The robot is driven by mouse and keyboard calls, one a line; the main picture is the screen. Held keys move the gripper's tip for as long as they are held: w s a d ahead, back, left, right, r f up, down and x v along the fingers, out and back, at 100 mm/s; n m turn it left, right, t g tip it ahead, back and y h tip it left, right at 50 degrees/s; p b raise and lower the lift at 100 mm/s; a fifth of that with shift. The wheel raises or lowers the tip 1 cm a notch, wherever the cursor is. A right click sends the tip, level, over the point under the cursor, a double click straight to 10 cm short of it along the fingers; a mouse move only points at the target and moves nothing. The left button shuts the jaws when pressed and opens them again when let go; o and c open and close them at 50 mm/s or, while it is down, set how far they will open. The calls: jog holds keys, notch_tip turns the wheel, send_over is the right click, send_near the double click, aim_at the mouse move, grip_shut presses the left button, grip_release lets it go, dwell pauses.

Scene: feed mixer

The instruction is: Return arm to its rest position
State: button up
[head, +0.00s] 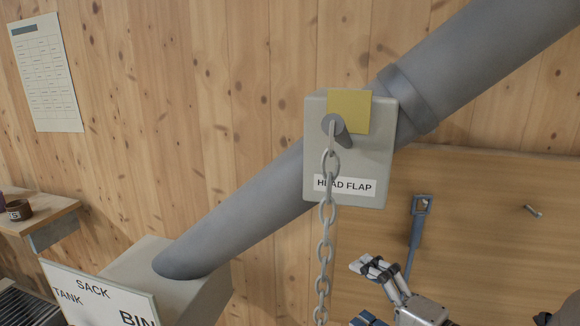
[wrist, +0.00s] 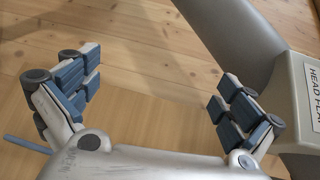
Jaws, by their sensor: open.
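My gripper (wrist: 160,98) shows in the wrist view with its two fingers spread wide and nothing between them. In the head view part of my gripper (head: 374,280) shows at the lower right, below and to the right of the head flap box. The pale head flap box (head: 357,160) sits on the grey slanted pipe (head: 240,213). The box edge also shows at the right of the wrist view (wrist: 298,100), beside the right finger and apart from it as far as I can tell.
A chain (head: 325,235) hangs from a peg on the box, left of my gripper. A blue-grey tool (head: 415,235) with a looped end is on the wooden board behind. A bin label board (head: 100,296) is at lower left. A shelf (head: 42,218) juts out at far left.

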jog(key=s+a+f+n+g+h+b, duration=0.1)
jog(key=s+a+f+n+g+b, duration=0.4)
jog(key=s, duration=0.3)
jog(key=s+a+f+n+g+b, duration=0.3)
jog(key=s+a+f+g, duration=0.25)
jog(key=s+f, duration=0.3)
jog(key=s+d+f+n+t+h+b, duration=0.1)
jog(key=s+d+f+h+b, duration=0.1)
jog(key=d+h+b, duration=0.1)
jog(key=s+d+f+n+t+h+b, duration=0.1)
jog(key=s+d+f+h+b, duration=0.1)
jog(key=d, duration=0.5)
jog(key=f+h+b, duration=0.1)
jog(key=h+b, duration=0.1)
jog(key=h, duration=0.1)
jog(key=shift+s+d+n+h, duration=0.25)
jog(key=shift+n+h, duration=0.05)
jog(key=shift+h, duration=0.1)
dwell(4.6)
